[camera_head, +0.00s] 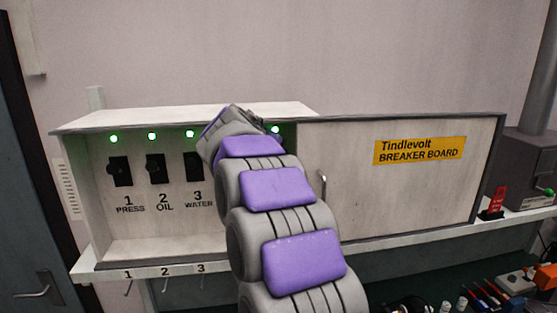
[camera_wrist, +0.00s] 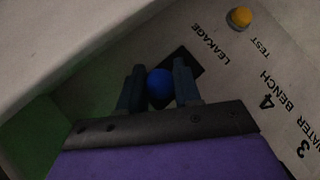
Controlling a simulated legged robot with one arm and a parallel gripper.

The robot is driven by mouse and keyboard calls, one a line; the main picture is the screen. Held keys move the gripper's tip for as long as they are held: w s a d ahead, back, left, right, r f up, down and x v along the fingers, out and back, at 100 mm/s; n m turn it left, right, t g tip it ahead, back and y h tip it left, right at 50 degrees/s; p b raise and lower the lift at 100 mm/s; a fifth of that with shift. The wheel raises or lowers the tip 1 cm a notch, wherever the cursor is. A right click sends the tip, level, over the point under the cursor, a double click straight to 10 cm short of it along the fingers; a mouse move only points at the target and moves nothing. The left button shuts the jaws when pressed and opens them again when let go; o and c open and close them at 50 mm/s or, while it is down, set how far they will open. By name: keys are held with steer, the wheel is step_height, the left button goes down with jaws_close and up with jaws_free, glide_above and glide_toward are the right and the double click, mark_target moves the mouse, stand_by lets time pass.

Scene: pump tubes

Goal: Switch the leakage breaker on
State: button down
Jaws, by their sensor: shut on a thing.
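The leakage breaker shows in the wrist view as a dark plate (camera_wrist: 183,62) beside the printed word LEAKAGE, with a round blue knob (camera_wrist: 160,88) on it. My gripper (camera_wrist: 159,68) has one finger on each side of the blue knob and is shut on it. The knob's exact up or down position cannot be told. In the head view my arm hides the gripper and the leakage breaker.
The open white box holds black switches 1 (camera_head: 119,170), 2 (camera_head: 155,168) and 3 (camera_head: 193,166), with green lamps above. A yellow TEST button (camera_wrist: 241,17) is near the gripper. The door (camera_head: 420,190) stands open to the right. A shelf (camera_head: 390,241) runs below.

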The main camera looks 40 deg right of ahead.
stand_by(0.5)
steer(key=c, duration=1.1)
jaws_free()
steer(key=shift+w, duration=0.25)
steer(key=shift+s+a+r, duration=0.25)
steer(key=shift+a+r, duration=0.05)
steer(key=shift+a, duration=0.05)
steer(key=b+v, duration=0.1)
steer(key=v, duration=0.7)
steer(key=b+v, duration=0.1)
steer(key=v, duration=0.7)
steer(key=shift+w+a+b, duration=0.15)
steer(key=shift+a+b, duration=0.15)
steer(key=shift+d, duration=0.1)
